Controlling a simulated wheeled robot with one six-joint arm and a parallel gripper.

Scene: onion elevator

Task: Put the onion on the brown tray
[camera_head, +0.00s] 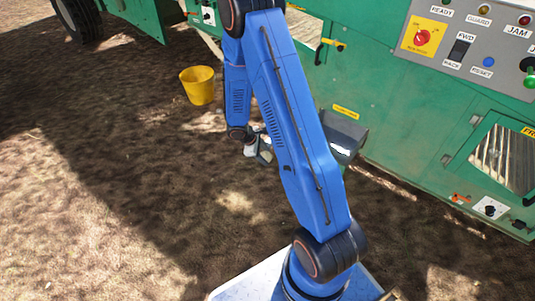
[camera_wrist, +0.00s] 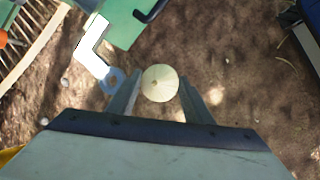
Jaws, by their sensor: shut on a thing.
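The onion (camera_wrist: 160,83) is a pale, round bulb between the two fingertips of my gripper (camera_wrist: 160,92) in the wrist view. The gripper is shut on it and holds it above the bare ground. In the head view my gripper (camera_head: 264,155) hangs at the end of the blue arm, near the middle of the picture. The onion cannot be made out there, and my arm covers part of the area. I cannot make out a brown tray in either view.
A green machine (camera_head: 385,110) stands along the back and right, with a control panel (camera_head: 465,45). A dark grey chute (camera_head: 345,130) juts from it beside my arm. A yellow bucket (camera_head: 198,86) stands on the dirt left of the gripper. The ground at left is open.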

